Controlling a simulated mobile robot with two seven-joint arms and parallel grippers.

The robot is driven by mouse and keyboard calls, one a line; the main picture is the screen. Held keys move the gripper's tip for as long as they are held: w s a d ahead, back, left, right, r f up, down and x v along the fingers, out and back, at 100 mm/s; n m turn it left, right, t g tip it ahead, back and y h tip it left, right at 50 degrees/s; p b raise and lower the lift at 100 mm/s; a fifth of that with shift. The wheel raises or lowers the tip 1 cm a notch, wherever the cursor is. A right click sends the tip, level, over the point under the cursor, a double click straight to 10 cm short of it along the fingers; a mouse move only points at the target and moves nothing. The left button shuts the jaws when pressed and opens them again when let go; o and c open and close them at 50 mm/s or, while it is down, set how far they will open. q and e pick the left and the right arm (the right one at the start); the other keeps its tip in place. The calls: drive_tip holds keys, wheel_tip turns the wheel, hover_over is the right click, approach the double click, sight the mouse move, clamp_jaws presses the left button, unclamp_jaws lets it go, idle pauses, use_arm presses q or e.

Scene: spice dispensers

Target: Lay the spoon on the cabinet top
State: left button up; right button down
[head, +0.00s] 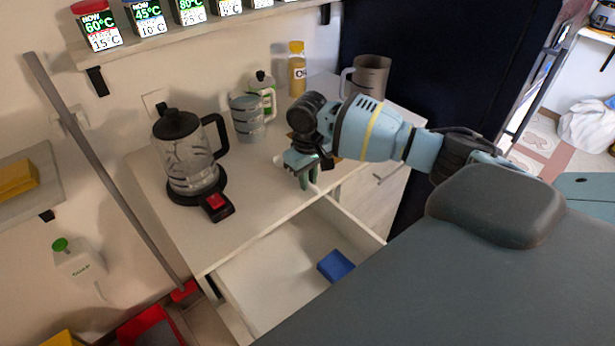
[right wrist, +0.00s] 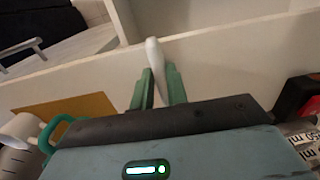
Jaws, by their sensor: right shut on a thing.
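The spoon (right wrist: 154,58) shows in the right wrist view as a white, rounded, elongated piece between the green fingers. My right gripper (right wrist: 158,88) is shut on it. In the head view my right gripper (head: 308,180) points down at the front edge of the white cabinet top (head: 250,200), above the open drawer's back part. A small pale bit beside the gripper may be the spoon, but most of it is hidden there. I cannot tell whether the spoon touches the top. My left gripper is not in view.
A glass kettle (head: 190,155) on a black base, a grey measuring cup (head: 248,118), an oil bottle (head: 297,70) and a grey jug (head: 368,75) stand on the top. The drawer (head: 275,275) is open and holds a blue block (head: 336,266).

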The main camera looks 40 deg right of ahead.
drive_tip(key=c, duration=1.3)
unclamp_jaws()
drive_tip(key=shift+r, duration=0.1)
wheel_tip(320, 180, up, 8)
drive_tip(key=shift+f+p, duration=0.15)
drive_tip(key=shift+p, duration=0.2)
